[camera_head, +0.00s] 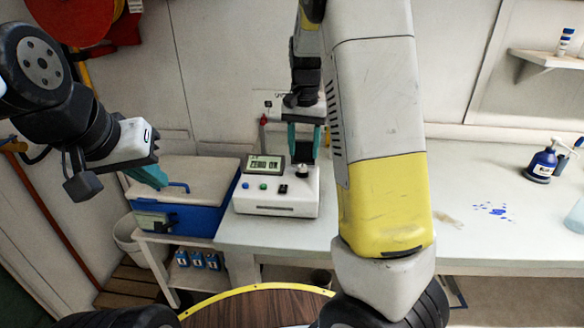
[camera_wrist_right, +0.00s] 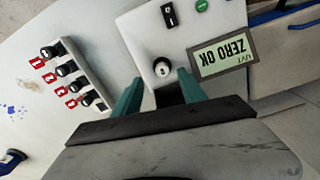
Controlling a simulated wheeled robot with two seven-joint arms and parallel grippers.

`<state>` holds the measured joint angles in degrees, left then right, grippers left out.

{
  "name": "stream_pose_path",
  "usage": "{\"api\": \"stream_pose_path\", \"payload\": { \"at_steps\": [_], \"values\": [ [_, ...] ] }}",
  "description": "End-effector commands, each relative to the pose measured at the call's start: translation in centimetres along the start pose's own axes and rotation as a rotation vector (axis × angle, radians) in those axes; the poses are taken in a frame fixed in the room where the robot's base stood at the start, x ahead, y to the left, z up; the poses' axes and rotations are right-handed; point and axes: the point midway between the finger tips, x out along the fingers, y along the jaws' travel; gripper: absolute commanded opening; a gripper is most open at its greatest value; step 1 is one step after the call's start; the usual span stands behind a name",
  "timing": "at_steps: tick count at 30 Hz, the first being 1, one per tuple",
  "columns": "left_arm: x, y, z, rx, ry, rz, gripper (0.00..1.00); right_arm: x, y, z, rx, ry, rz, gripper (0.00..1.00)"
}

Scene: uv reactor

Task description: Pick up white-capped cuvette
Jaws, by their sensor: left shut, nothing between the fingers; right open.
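A small round whitish cap (camera_wrist_right: 162,67) with a dark mark sits in the top of the white meter box (camera_wrist_right: 142,36); it looks like the white-capped cuvette, its body hidden. In the head view the meter (camera_head: 276,208) stands on the bench, its port just below my right gripper (camera_head: 304,156). My right gripper is open, pointing down, with its teal fingers on either side of the cap in the wrist view (camera_wrist_right: 159,78). I cannot tell whether they touch it. My left gripper (camera_head: 152,178) is shut and empty, above the blue cooler (camera_head: 190,218).
The meter's display (camera_wrist_right: 223,57) reads "ZERO OK". A white rack (camera_wrist_right: 88,62) with several black-capped items and red tags stands beside the meter; my right arm hides it in the head view. A blue bottle (camera_head: 541,165) stands far right. The bench (camera_head: 470,185) between is mostly clear.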

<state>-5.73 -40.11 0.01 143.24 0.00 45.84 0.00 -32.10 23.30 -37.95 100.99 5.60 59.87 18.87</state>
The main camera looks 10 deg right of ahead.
Motion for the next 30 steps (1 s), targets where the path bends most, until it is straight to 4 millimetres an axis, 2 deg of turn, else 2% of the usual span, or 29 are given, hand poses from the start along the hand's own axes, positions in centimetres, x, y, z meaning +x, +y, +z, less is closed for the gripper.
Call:
{"api": "stream_pose_path", "payload": {
  "at_steps": [12,20,23,28,30],
  "values": [
    [0.0,0.0,0.0,0.000,0.000,0.000,0.00,5.4,-0.3,-0.5,0.001,-0.001,0.000,0.49],
    [0.0,0.0,0.0,0.000,0.000,0.000,0.00,5.7,-0.4,-0.6,0.000,0.001,-0.002,0.49],
    [0.0,0.0,0.0,0.000,0.000,0.000,0.00,5.7,-0.4,-0.6,0.000,0.001,-0.002,0.33],
    [0.0,0.0,0.0,0.000,0.000,0.000,0.00,5.7,-0.4,-0.6,0.000,0.001,-0.002,0.00],
    [0.0,0.0,0.0,0.000,0.000,0.000,0.00,5.7,-0.4,-0.6,0.000,0.001,-0.002,0.00]
  ]
}}
